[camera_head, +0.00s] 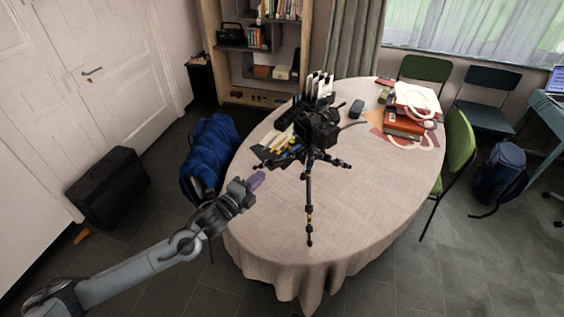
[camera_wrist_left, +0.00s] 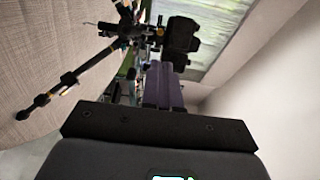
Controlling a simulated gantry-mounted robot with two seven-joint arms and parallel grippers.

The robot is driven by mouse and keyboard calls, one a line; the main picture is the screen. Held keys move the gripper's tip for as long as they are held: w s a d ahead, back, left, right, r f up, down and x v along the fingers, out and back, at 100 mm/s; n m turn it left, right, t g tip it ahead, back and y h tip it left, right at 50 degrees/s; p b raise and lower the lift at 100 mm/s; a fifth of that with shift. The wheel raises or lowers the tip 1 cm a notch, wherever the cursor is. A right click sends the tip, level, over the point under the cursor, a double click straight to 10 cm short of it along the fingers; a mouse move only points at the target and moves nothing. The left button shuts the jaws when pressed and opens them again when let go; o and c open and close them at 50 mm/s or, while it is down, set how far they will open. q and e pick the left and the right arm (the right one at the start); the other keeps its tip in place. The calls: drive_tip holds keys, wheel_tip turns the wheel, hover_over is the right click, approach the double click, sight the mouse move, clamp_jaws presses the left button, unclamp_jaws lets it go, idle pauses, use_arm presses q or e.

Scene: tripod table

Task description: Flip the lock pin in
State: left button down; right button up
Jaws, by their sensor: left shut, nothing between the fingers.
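A black tripod with a camera on top (camera_head: 318,130) stands on the round table, its legs spread. One leg (camera_head: 309,210) reaches toward the table's front edge. The lock pin is too small to make out. My left gripper (camera_head: 257,180) is shut and empty, left of the tripod and apart from it, near the table's left edge. In the left wrist view its purple fingers (camera_wrist_left: 163,86) lie together, with the tripod (camera_wrist_left: 125,35) beyond them and to the left. My right gripper is not in view.
The table (camera_head: 370,210) has a beige cloth, and its front right part is clear. Red books (camera_head: 402,124) lie at the back right. A blue bag (camera_head: 208,155) stands left of the table, and a green chair (camera_head: 458,150) on the right.

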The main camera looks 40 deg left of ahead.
use_arm(q)
drive_tip(key=shift+w, duration=0.1)
idle(0.4)
drive_tip(key=b, duration=0.1)
approach(289, 150)
drive_tip(key=w, duration=0.6)
drive_tip(key=shift+w+a+f, duration=0.25)
drive_tip(key=shift+w, duration=0.15)
